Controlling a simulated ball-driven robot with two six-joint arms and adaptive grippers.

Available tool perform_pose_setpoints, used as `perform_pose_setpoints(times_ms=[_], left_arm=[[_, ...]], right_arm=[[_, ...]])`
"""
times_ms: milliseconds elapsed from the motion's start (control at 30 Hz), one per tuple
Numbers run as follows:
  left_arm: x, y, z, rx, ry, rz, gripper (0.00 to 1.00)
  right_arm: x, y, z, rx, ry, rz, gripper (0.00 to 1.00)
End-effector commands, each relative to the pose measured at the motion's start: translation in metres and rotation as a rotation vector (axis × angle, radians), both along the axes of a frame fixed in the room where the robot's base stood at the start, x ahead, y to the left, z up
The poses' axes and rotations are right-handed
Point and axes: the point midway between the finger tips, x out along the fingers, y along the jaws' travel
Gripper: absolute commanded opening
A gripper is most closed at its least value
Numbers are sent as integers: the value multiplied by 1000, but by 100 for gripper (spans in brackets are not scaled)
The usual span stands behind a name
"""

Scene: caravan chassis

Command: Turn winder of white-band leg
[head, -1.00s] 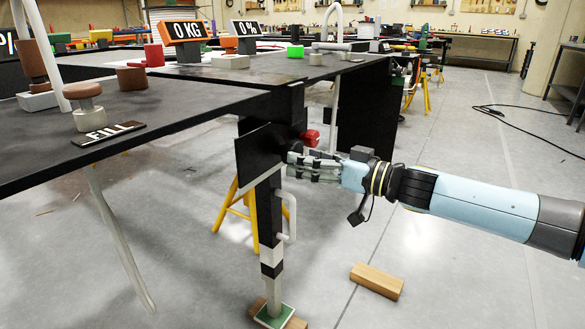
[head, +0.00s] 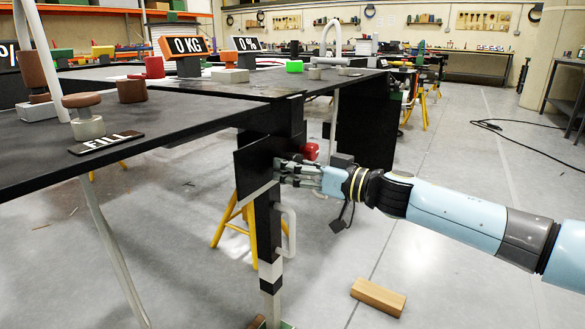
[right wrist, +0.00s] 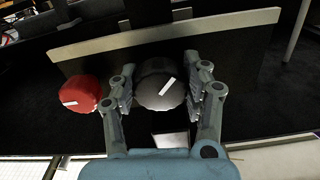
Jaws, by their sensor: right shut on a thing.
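The white-band leg (head: 271,272) stands upright below the corner of the black chassis, with a white band between dark parts. A black plate (head: 252,165) is at its top. In the right wrist view the winder (right wrist: 160,92) is a round dark grey knob with a white line slanting up to the right. My right gripper (head: 280,172) reaches in from the right at the plate. Its fingers (right wrist: 164,92) sit on both sides of the grey knob and are shut on it. In the head view the fingers and plate hide the knob. My left gripper is not in view.
A red knob (right wrist: 80,93) with a white line sits just left of the grey knob; it also shows in the head view (head: 311,151). A white handle (head: 288,232) sticks out from the leg.

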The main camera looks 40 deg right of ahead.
Motion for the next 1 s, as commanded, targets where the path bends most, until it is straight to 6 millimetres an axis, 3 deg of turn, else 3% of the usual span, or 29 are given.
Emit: perform_pose_setpoints(times_ms=[33,133,567,1000], left_arm=[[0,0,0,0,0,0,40],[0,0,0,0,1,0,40],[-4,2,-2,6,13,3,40],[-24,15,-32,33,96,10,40]], right_arm=[[0,0,0,0,0,0,28],[0,0,0,0,0,0,15],[0,0,2,-90,-38,0,15],[1,-1,2,-438,-183,0,15]])
